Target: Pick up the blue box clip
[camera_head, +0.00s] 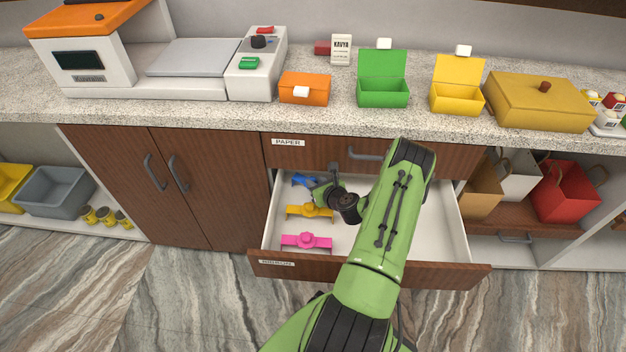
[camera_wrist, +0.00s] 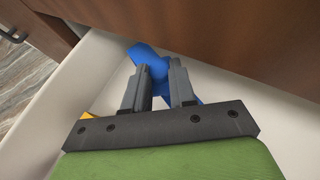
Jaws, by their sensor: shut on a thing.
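The blue box clip (camera_head: 301,181) lies at the back left of the open drawer (camera_head: 452,222), partly hidden by my gripper (camera_head: 317,183). In the wrist view the blue clip (camera_wrist: 150,57) shows between and beyond the fingertips of my gripper (camera_wrist: 161,68). The gripper is shut on the clip. Part of the clip sticks out to each side of the fingers. Whether it touches the drawer floor I cannot tell.
A yellow clip (camera_head: 309,211) and a pink clip (camera_head: 306,242) lie in the drawer in front of the blue one. The closed upper drawer front (camera_head: 310,152) and the counter (camera_head: 200,112) overhang the drawer's back. The drawer's right half looks mostly bare.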

